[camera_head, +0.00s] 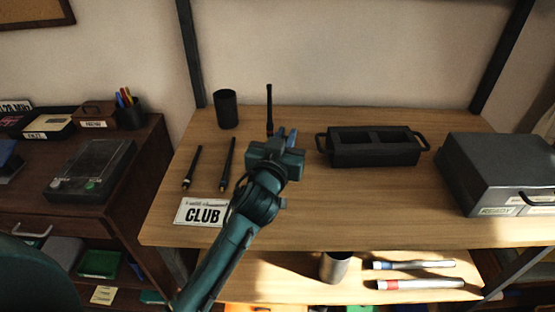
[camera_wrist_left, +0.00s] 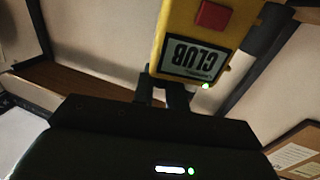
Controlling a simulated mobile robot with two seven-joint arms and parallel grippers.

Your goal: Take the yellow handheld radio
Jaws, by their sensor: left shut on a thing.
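The yellow handheld radio (camera_wrist_left: 185,50) shows at the top of the left wrist view, with a red button and a "CLUB" label (camera_wrist_left: 194,60). My left gripper (camera_wrist_left: 165,95) is shut on its near end. In the head view my left gripper (camera_head: 284,138) is over the back middle of the wooden table (camera_head: 320,195), and my gripper and arm hide the radio's body. A dark upright antenna (camera_head: 269,108) sticks up just behind the gripper. My right gripper is not in view.
Two loose antennas (camera_head: 227,164) and a "CLUB" card (camera_head: 203,212) lie left of my arm. A black cup (camera_head: 226,108) stands at the back left. A black handled tray (camera_head: 375,157) and a grey drawer box (camera_head: 498,170) stand to the right.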

